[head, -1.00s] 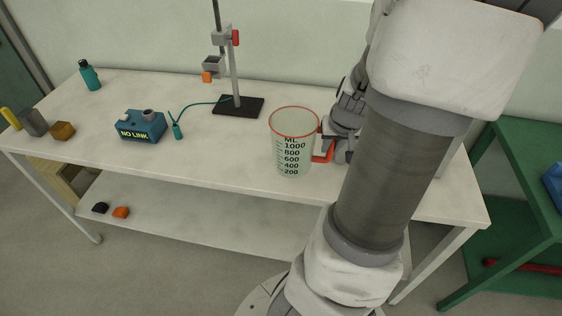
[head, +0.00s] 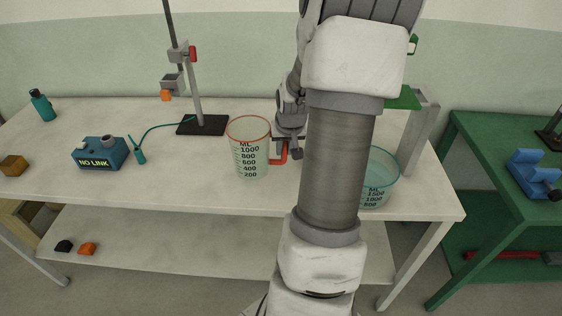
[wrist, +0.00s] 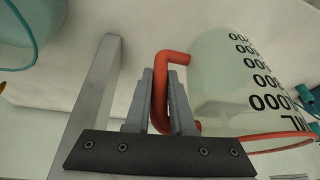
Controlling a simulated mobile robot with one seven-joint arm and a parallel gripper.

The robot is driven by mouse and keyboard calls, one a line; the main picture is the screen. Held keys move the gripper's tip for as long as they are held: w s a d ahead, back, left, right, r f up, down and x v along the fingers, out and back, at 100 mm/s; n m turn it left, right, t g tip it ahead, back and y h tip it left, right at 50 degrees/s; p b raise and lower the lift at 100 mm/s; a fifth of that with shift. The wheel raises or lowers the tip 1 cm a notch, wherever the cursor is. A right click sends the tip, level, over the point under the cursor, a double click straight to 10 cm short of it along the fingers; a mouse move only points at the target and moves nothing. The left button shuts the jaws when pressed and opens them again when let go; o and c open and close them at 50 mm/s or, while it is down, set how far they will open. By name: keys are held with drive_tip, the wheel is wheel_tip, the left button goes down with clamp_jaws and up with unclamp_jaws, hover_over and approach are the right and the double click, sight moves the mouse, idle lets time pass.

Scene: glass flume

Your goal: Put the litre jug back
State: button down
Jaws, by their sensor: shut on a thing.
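The litre jug (head: 250,160) is clear, with a red rim, a red handle and black marks from 200 to 1000 mL. It is upright over the front middle of the white table (head: 190,180). I cannot tell whether its base touches the top. My gripper (head: 284,148) is at the jug's right side. In the wrist view my gripper (wrist: 160,85) is shut on the red handle (wrist: 176,60), with a finger on each side. The jug's marked wall (wrist: 225,75) is to the right of the fingers there. My arm hides part of the table to the right.
A larger teal-rimmed jug (head: 378,180) stands right of my arm, partly hidden. A grey upright frame (head: 418,135) is near the table's right end. A clamp stand (head: 201,125) and a blue NO LINK box (head: 98,153) are to the left. A green bench (head: 490,165) is at right.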

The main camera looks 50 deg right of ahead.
drive_tip(key=shift+a+b+x, duration=0.2)
drive_tip(key=shift+x, duration=1.1)
drive_tip(key=shift+a+b+x, duration=0.15)
drive_tip(key=shift+a+x, duration=0.05)
drive_tip(key=shift+x, duration=1.1)
drive_tip(key=shift+f, duration=0.1)
drive_tip(key=shift+f, duration=0.15)
drive_tip(key=c, duration=0.8)
unclamp_jaws()
drive_tip(key=shift+o, duration=0.2)
drive_tip(key=shift+s+r, duration=0.15)
drive_tip(key=shift+r, duration=0.45)
drive_tip(key=p+v, duration=0.2)
drive_tip(key=v, duration=0.9)
drive_tip(key=shift+p, duration=0.35)
